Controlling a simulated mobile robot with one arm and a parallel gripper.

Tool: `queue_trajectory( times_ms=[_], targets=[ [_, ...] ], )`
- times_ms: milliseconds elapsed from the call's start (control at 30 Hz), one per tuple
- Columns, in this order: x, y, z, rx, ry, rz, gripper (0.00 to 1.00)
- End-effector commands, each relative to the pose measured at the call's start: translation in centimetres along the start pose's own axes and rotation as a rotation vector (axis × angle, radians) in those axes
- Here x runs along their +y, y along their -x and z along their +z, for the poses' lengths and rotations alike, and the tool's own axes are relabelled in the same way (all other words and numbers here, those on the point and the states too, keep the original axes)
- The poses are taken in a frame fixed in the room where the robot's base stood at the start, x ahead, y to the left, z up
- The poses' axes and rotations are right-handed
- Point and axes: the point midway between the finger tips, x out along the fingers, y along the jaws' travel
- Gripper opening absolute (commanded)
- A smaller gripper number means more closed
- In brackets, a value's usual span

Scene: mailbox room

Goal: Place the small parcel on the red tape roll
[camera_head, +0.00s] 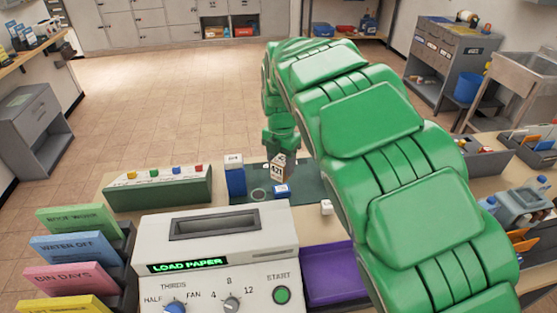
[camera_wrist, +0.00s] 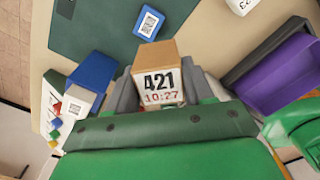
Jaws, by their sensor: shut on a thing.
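My gripper (camera_wrist: 159,92) is shut on a tan box (camera_wrist: 160,68), with one grey finger on each side of it. The box has a white face printed "421" and "10:27". In the head view, my gripper (camera_head: 281,154) points down and the tan box (camera_head: 278,166) is above or at the dark green mat (camera_head: 305,190); I cannot tell if it touches. I cannot tell for sure that this box is the small parcel. No red tape roll is recognisable in either view; my green arm hides part of the table.
A blue-and-white box (camera_head: 235,178) stands left. A white cube (camera_head: 326,207) and purple tray (camera_head: 330,275) lie nearer. A paper machine (camera_head: 215,240) fills the front.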

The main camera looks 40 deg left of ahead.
Motion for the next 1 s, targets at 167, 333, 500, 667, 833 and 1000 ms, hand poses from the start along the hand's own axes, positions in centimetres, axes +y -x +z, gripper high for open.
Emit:
queue_trajectory(
  times_ms=[167,333,500,667,833,1000],
  targets=[
    [-1.5,1.1,-1.5,-0.004,0.000,0.002,0.14],
    [-2.7,1.7,-2.6,-0.003,0.001,0.002,0.14],
    [-3.5,2.2,-3.4,-0.003,0.001,0.002,0.14],
    [-3.9,2.7,-3.7,-0.002,0.000,0.003,0.14],
    [-4.0,5.3,-3.8,-0.003,0.001,0.005,0.14],
    [-4.0,8.4,-3.8,-0.003,0.001,0.004,0.14]
  ],
)
